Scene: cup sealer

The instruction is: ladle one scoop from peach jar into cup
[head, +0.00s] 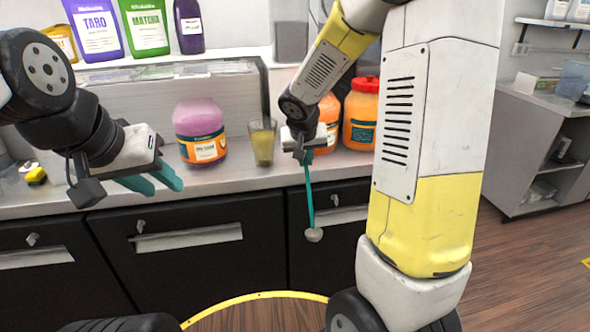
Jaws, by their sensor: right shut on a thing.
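My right gripper (304,158) is shut on the teal handle of a ladle (310,205). The ladle hangs down in front of the counter's edge, with its small grey bowl (313,235) lowest, in front of the drawers. A clear cup (262,142) with something yellowish in it stands upright on the counter, left of my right gripper. Two orange jars stand behind and right of that gripper: one partly hidden (329,117), one with a red lid (361,112). I cannot read which is peach. My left gripper (164,189) is open and empty at the counter's front left.
A pink-purple jar (200,132) stands left of the cup. Taro (95,27) and matcha (146,25) bags stand on the shelf above. Dark drawers (168,250) run below the counter. A grey side cabinet (540,150) is at right.

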